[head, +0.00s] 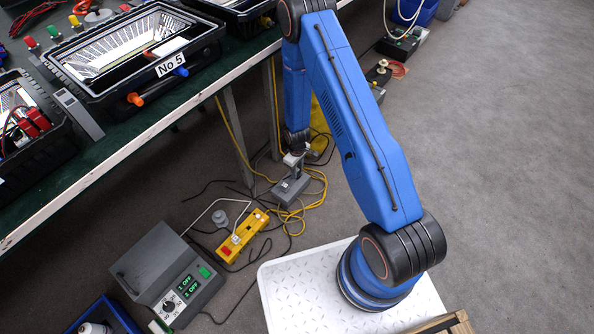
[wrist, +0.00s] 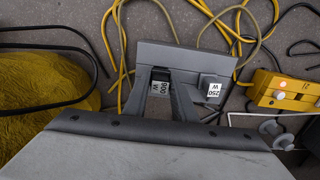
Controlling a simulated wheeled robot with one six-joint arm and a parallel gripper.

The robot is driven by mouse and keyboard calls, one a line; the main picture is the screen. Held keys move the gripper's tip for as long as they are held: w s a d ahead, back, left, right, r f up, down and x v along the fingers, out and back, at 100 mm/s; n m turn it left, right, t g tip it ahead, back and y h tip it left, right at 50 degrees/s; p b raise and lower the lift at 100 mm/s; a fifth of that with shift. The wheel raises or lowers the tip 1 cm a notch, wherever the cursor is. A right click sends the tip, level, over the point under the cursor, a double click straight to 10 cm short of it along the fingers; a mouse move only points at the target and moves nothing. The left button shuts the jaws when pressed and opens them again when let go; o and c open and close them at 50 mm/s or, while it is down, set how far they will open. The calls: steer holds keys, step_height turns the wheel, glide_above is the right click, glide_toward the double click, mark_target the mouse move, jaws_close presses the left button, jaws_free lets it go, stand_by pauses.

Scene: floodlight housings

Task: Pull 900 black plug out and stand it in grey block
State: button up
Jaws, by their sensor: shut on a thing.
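The black plug (wrist: 161,76) with a white "900 W" label is between the two fingers of my gripper (wrist: 161,88) in the wrist view. My gripper is shut on it. The grey block (wrist: 185,55) lies directly beneath, on the floor. Whether the plug is seated in the block or just above it cannot be told. A second plug (wrist: 213,90), labelled "250 W", stands at the right of the block. In the head view my gripper (head: 294,158) points down over the grey block (head: 288,193), with the held plug too small to make out.
A yellow socket strip (head: 243,236) lies left of the block; it also shows in the wrist view (wrist: 285,90). A grey control box (head: 170,275) reads "1 OFF" and "2 OFF". Yellow and black cables surround the block.

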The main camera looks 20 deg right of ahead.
steer(key=shift+f, duration=0.9)
steer(key=o, duration=1.1)
steer(key=shift+r, duration=0.1)
steer(key=shift+r, duration=3.4)
